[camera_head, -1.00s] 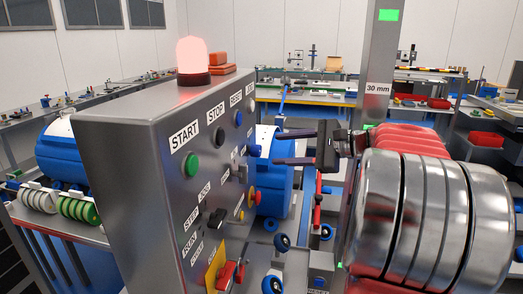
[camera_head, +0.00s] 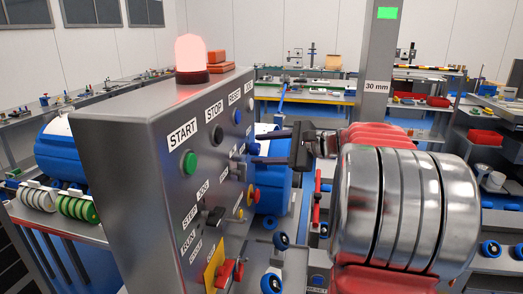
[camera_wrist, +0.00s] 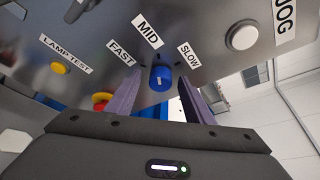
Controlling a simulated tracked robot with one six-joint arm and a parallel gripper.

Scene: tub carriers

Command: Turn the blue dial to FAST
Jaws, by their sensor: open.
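The blue dial (camera_wrist: 160,78) sits on the grey control panel (camera_head: 145,165). In the wrist view the labels FAST (camera_wrist: 121,52), MID (camera_wrist: 147,31) and SLOW (camera_wrist: 189,55) are around it. It has a short white mark, but I cannot tell for sure which label the mark points at. My gripper (camera_wrist: 159,85) is open, with one finger on each side of the dial. I cannot tell whether either finger touches it. In the head view my gripper (camera_head: 257,148) reaches the panel face from the right, and the dial is hard to make out there.
A yellow LAMP TEST button (camera_wrist: 60,68) and a white JOG button (camera_wrist: 242,36) are on the same panel. In the head view a green START button (camera_head: 189,163) and a red handle (camera_head: 228,272) are on it too. A lit beacon (camera_head: 191,55) stands on top.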

